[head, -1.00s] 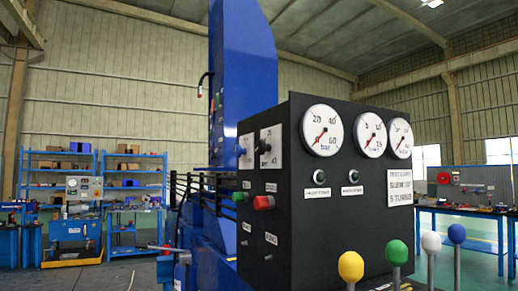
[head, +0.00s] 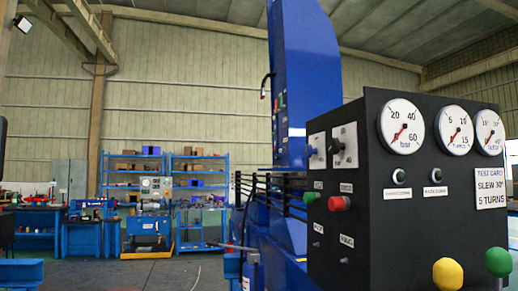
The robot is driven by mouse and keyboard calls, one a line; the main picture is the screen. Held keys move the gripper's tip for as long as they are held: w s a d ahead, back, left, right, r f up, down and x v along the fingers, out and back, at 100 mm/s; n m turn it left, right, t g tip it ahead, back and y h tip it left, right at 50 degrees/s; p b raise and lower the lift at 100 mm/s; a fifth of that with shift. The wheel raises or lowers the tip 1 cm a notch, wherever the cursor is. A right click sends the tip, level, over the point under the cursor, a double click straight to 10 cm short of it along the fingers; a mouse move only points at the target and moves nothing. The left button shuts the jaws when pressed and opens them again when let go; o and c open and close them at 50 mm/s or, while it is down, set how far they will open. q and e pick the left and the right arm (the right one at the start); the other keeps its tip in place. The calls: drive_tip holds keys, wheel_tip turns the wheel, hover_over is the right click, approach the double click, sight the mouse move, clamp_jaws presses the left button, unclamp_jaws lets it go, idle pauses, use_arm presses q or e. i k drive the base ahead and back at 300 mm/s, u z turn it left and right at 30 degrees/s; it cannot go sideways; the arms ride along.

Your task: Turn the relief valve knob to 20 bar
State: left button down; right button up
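The black control box (head: 390,240) stands at the right. Two knobs sit on white scale plates on its narrower left face: a bluish knob (head: 310,151) and a dark knob (head: 334,146). A "40" shows beside the dark knob; the other scale marks are too small to read. I cannot tell which one is the relief valve knob or where either points. The bar gauge (head: 402,127) on the front face has a red needle and marks 20, 40 and 60. Neither of my grippers is in view.
A green button (head: 311,198) and a red button (head: 339,203) sit below the knobs. Yellow (head: 448,274) and green (head: 498,262) ball-topped levers stand before the box. A blue column (head: 305,80) rises behind it. Open floor (head: 190,272) lies left, before the blue shelves (head: 133,180).

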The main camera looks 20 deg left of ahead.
sight(335, 147)
drive_tip(key=u, duration=2.55)
drive_tip(key=i, duration=0.5)
drive_tip(key=z, duration=0.8)
drive_tip(key=i, duration=1.8)
drive_tip(key=z, duration=0.9)
drive_tip(key=i, duration=1)
drive_tip(key=z, duration=4.05)
